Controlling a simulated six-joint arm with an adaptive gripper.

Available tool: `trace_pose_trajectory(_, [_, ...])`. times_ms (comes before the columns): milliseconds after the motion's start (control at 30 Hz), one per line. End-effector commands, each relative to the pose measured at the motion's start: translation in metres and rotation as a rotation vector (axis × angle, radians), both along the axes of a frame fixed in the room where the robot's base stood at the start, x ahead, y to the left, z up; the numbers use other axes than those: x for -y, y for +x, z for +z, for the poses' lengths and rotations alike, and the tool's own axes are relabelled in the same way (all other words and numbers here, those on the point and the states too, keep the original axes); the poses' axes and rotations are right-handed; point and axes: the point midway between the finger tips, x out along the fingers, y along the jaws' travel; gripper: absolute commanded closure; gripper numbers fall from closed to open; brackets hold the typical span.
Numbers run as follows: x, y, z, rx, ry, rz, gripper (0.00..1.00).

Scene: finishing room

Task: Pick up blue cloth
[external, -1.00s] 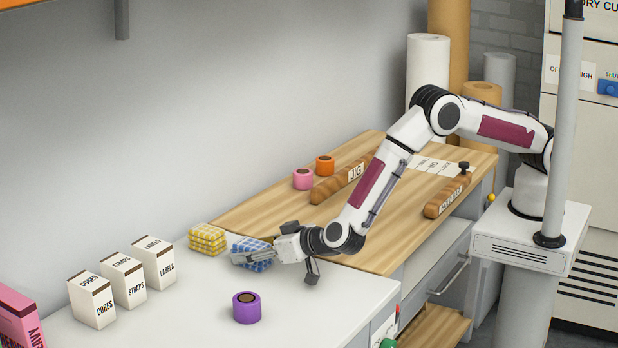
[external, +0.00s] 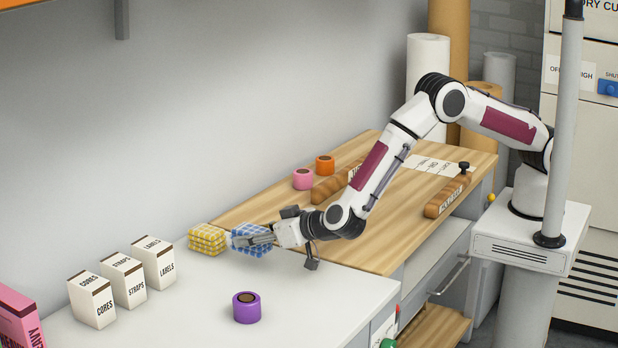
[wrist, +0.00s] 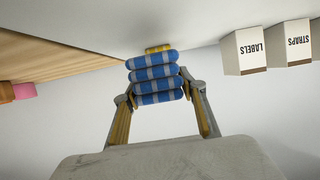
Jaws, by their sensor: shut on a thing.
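The blue cloth (external: 247,231) is a folded blue-and-white checked stack near the middle of the bench. It also shows in the wrist view (wrist: 155,80) as several stacked folds. My gripper (external: 252,239) reaches it from the right and is shut on it, with a finger on each side of the stack (wrist: 160,100). In the external view the near finger lies across the cloth and hides part of it. I cannot tell whether the cloth is clear of the bench.
A yellow checked cloth (external: 207,239) sits just left of the blue one. White boxes (external: 128,280) stand at the left. A purple roll (external: 246,307) stands in front. Pink (external: 303,179) and orange (external: 325,165) rolls stand on the wooden top (external: 400,225). The grey bench (external: 330,297) is clear at front right.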

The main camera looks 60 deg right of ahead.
Motion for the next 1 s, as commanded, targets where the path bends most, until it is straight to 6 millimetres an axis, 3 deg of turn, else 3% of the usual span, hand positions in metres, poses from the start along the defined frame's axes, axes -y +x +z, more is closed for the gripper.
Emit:
trace_pose_trajectory(200, [0.0, 0.0, 0.032, 0.001, 0.003, 0.0, 0.81])
trace_pose_trajectory(433, [0.0, 0.0, 0.055, 0.0, 0.001, 0.001, 0.81])
trace_pose_trajectory(1000, [0.0, 0.0, 0.062, 0.0, 0.0, 0.0, 0.81])
